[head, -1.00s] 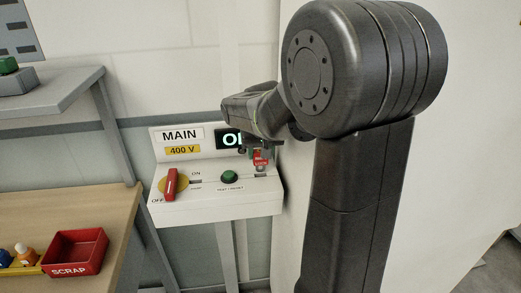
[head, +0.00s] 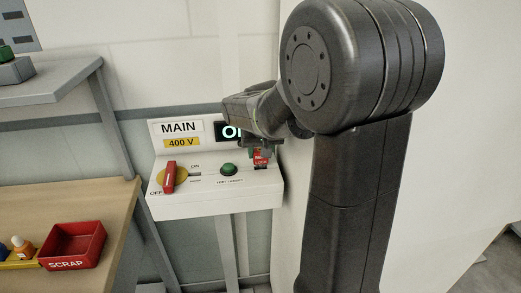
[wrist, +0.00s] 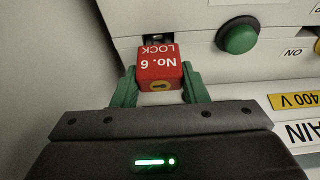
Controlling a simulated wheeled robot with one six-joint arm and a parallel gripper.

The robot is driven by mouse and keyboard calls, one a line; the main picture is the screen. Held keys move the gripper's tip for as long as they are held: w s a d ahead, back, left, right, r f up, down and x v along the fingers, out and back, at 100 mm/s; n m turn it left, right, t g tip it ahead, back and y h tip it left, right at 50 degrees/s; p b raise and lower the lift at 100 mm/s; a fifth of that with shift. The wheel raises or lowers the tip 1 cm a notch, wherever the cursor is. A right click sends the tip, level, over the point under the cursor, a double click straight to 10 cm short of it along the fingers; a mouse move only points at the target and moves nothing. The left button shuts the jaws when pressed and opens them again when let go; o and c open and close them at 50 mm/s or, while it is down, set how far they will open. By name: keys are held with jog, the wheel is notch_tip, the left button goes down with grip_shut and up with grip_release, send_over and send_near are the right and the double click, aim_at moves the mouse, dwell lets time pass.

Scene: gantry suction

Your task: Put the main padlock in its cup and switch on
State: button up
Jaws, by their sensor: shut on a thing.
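The red padlock (head: 262,155), marked "No. 6 LOCK", is between the green fingers of my gripper (wrist: 159,78). In the wrist view the padlock (wrist: 159,66) shows its yellow keyway face, with a dark opening just beyond it. My gripper (head: 258,150) is shut on it at the right end of the MAIN panel (head: 215,203). The padlock sits low against the panel top; its cup is not clearly visible. The red switch handle (head: 169,176) on its yellow disc stands at the left, on the OFF side.
A green test/reset button (head: 228,169) is left of the padlock; it also shows in the wrist view (wrist: 238,37). The lit display (head: 230,132) is partly hidden by my arm. A red scrap bin (head: 75,243) stands on the bench at left. A pale wall is close at right.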

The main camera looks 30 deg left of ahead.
jog(key=shift+f+b, duration=0.65)
jog(key=shift+f, duration=0.3)
jog(key=o, duration=1.1)
jog(key=shift+r, duration=0.1)
jog(key=shift+o, duration=0.2)
jog(key=shift+r, duration=0.1)
jog(key=v, duration=1.3)
jog(key=shift+s+d+r, duration=0.15)
jog(key=shift+r, duration=0.1)
jog(key=c, duration=0.4)
jog(key=shift+c, duration=0.2)
